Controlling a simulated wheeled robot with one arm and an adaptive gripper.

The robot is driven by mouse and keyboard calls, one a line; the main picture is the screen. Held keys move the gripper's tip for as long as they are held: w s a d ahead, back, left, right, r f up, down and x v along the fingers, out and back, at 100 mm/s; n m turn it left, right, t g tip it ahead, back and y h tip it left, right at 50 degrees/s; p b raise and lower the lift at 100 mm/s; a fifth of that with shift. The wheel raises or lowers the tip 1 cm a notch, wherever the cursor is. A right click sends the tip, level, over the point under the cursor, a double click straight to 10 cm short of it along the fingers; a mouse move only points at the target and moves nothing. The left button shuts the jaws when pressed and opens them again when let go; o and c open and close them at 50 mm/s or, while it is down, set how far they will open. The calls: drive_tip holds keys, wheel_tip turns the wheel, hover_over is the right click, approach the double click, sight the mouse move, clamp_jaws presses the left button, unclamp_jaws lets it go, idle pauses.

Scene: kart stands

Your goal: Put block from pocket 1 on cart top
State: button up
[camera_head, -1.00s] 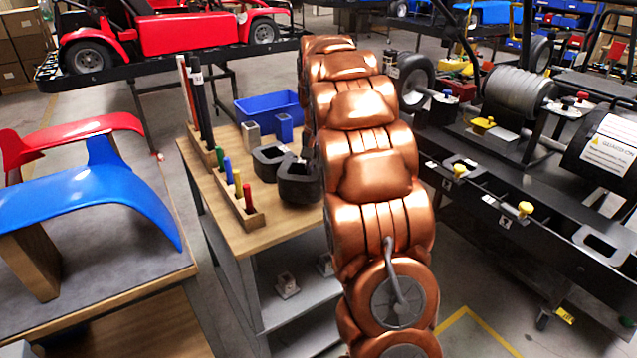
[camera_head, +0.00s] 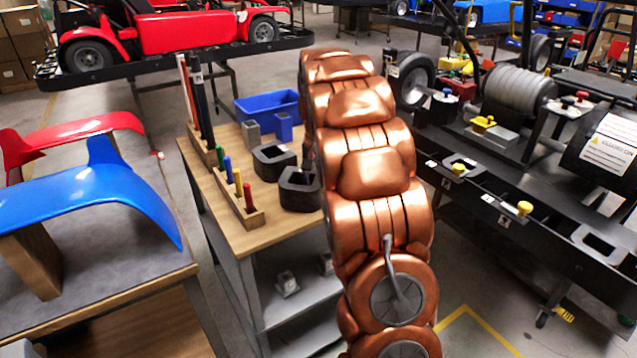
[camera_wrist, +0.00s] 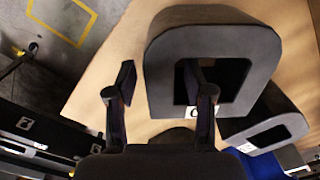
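The cart has a wooden top (camera_head: 228,191). On it stand two dark hollow pockets, a far one (camera_head: 273,159) and a near one (camera_head: 298,189). In the wrist view the near pocket (camera_wrist: 165,75) fills the middle, and the other pocket (camera_wrist: 262,128) is at lower right. The near pocket's opening is dark, and I cannot see a block in it. A small label on it is too blurred to read. My gripper (camera_wrist: 160,72) is open and empty. Its left finger is over bare wood and its right finger overlaps the opening. My arm hides the gripper in the head view.
A grey block (camera_head: 251,134) and a blue block (camera_head: 284,127) stand by a blue bin (camera_head: 268,107). A peg rack (camera_head: 238,196) lines the left edge. Pale blocks (camera_head: 287,284) sit on the lower shelf. A black kart chassis (camera_head: 500,195) stands to the right.

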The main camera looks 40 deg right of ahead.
drive_tip(key=shift+r, duration=0.1)
wheel_tip(320, 180, up, 12)
drive_tip(key=shift+b, duration=0.35)
idle(0.5)
drive_tip(key=s+a+f+n+g, duration=0.1)
drive_tip(key=s+a+n, duration=0.1)
drive_tip(key=s+a, duration=0.6)
drive_tip(key=s+a+f+n, duration=0.25)
drive_tip(key=s+a, duration=0.35)
drive_tip(key=a, duration=0.3)
drive_tip(key=s+a+f+n, duration=0.2)
drive_tip(key=s+a+f, duration=0.2)
drive_tip(key=s, duration=0.6)
drive_tip(key=s+a+f+n+g, duration=0.1)
drive_tip(key=s+a+f+n, duration=0.2)
drive_tip(key=s, duration=0.8)
wheel_tip(320, 180, down, 2)
drive_tip(key=shift+s+a+f, duration=0.15)
drive_tip(key=shift+a+f, duration=0.1)
drive_tip(key=shift+a, duration=1)
